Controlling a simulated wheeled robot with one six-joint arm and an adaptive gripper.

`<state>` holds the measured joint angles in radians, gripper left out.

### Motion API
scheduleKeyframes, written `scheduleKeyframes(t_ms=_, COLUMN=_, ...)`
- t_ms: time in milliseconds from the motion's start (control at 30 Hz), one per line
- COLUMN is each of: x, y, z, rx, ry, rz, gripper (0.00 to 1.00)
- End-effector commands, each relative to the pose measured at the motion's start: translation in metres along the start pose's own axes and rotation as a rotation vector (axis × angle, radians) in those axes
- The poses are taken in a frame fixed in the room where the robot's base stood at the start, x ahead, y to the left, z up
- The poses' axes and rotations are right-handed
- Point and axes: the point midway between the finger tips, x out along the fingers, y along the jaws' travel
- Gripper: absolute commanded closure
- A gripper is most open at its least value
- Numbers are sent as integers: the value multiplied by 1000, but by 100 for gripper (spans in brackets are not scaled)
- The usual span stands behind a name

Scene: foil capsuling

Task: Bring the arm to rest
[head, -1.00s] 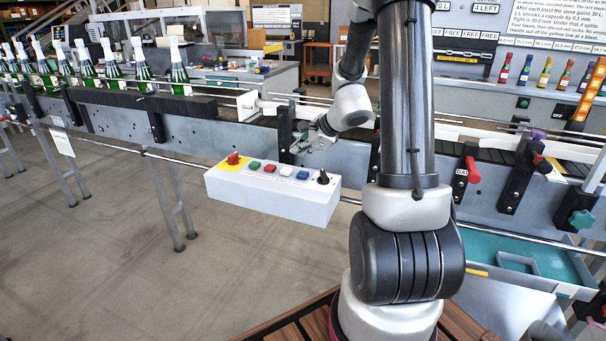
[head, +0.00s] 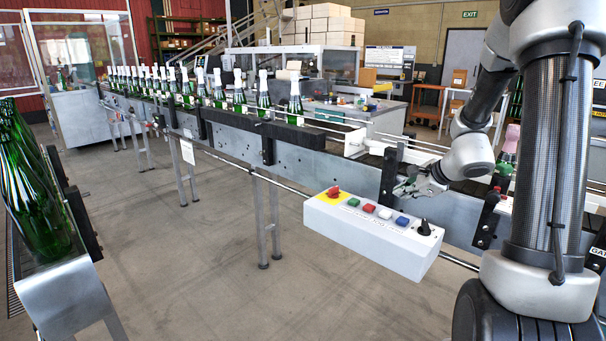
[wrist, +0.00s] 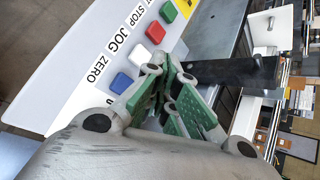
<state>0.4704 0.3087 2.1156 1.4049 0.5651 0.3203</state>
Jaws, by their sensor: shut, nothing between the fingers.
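My gripper (head: 408,192) is at the front edge of the conveyor, just behind the white control box (head: 362,237). In the wrist view its green-padded fingers (wrist: 178,100) are together, with nothing between them. They are beside the box's row of buttons and a dark post (wrist: 225,72). From this view I cannot tell whether the fingers touch the box. My arm reaches down to it from the upper right of the head view.
The conveyor (head: 320,168) carries a row of green bottles with white tops (head: 295,98). A pink-topped bottle (head: 507,150) stands right of my gripper. More green bottles (head: 30,185) stand on another line at the left. The floor (head: 220,275) between is clear.

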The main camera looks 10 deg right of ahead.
Motion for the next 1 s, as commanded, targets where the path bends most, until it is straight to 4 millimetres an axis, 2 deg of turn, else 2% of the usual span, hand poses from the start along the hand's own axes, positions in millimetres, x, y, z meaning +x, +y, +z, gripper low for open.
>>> scheduleKeyframes(t_ms=67, x=-2, y=11, z=1, rx=-80, ry=-20, rz=44, gripper=100)
scheduleKeyframes(t_ms=167, x=-11, y=46, z=-4, rx=-222, ry=-50, rz=155, gripper=100)
scheduleKeyframes(t_ms=267, x=-40, y=79, z=-1, rx=-428, ry=-88, rz=273, gripper=100)
scheduleKeyframes(t_ms=400, x=-96, y=119, z=12, rx=-780, ry=-142, rz=434, gripper=100)
scheduleKeyframes(t_ms=533, x=-151, y=147, z=20, rx=-1102, ry=-164, rz=566, gripper=100)
scheduleKeyframes(t_ms=700, x=-223, y=168, z=22, rx=-1523, ry=-127, rz=702, gripper=100)
scheduleKeyframes(t_ms=800, x=-256, y=172, z=25, rx=-1720, ry=-70, rz=729, gripper=100)
scheduleKeyframes(t_ms=900, x=-276, y=172, z=32, rx=-1853, ry=-12, rz=697, gripper=100)
scheduleKeyframes(t_ms=1000, x=-286, y=172, z=45, rx=-1928, ry=15, rz=626, gripper=100)
